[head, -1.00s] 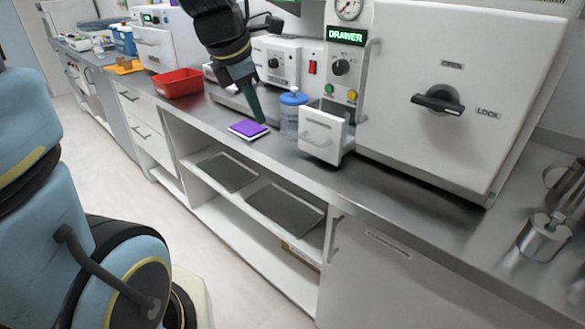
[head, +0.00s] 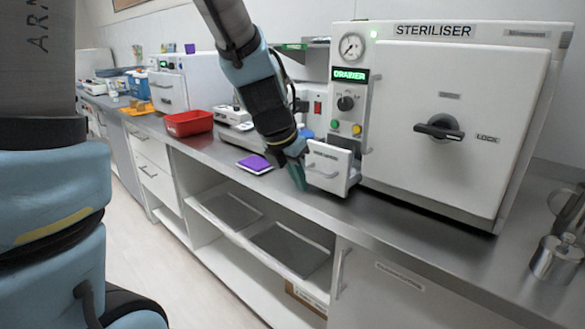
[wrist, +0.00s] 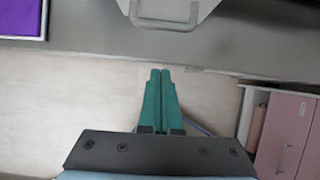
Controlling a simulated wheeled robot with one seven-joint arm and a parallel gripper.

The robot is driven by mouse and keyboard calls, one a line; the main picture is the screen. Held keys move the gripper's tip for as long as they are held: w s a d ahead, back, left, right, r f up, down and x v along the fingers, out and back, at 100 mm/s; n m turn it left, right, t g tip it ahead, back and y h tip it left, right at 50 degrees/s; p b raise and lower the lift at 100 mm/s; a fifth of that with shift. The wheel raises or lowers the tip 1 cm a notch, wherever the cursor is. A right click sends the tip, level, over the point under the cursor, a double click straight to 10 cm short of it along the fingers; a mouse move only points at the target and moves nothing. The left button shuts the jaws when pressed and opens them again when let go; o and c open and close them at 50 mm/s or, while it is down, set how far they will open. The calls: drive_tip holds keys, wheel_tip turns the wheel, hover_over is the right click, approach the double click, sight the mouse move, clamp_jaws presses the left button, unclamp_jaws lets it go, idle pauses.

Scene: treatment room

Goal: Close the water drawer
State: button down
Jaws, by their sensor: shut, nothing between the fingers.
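The water drawer (head: 328,168) is a small white box front with a handle, low on the steriliser's left side. It stands pulled out over the steel counter. In the wrist view its front and handle (wrist: 163,20) show at the top edge. My gripper (head: 298,180) has green fingers, pressed together and empty. In the head view they point down at the left of the drawer front, near the counter's front edge. In the wrist view the fingertips (wrist: 160,74) are below the handle in the picture, with a gap between. I see no contact.
The steriliser (head: 455,120) fills the right of the counter (head: 420,215). A purple-topped pad (head: 254,164) lies left of my gripper, and a red tray (head: 188,123) farther left. A blue bottle lid (head: 306,134) shows behind my arm. Metal canisters (head: 556,258) stand at right.

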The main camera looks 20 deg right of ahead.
sight(330, 159)
drive_tip(key=shift+w+d+r+p, duration=0.25)
drive_tip(key=shift+w+d, duration=0.25)
drive_tip(key=shift+d, duration=0.35)
drive_tip(key=shift+w+d+r+p, duration=0.25)
drive_tip(key=shift+w+d, duration=0.2)
drive_tip(key=shift+d, duration=0.35)
drive_tip(key=shift+d+r, duration=0.1)
drive_tip(key=w+d+p, duration=0.1)
drive_tip(key=d+p, duration=0.1)
drive_tip(key=w+d+p, duration=0.1)
drive_tip(key=d+p, duration=0.1)
drive_tip(key=w+d+p, duration=0.1)
drive_tip(key=d+p, duration=0.1)
drive_tip(key=shift+w+d+r, duration=0.1)
drive_tip(key=shift+w, duration=0.15)
drive_tip(key=shift+w+d, duration=0.15)
drive_tip(key=shift+d, duration=0.05)
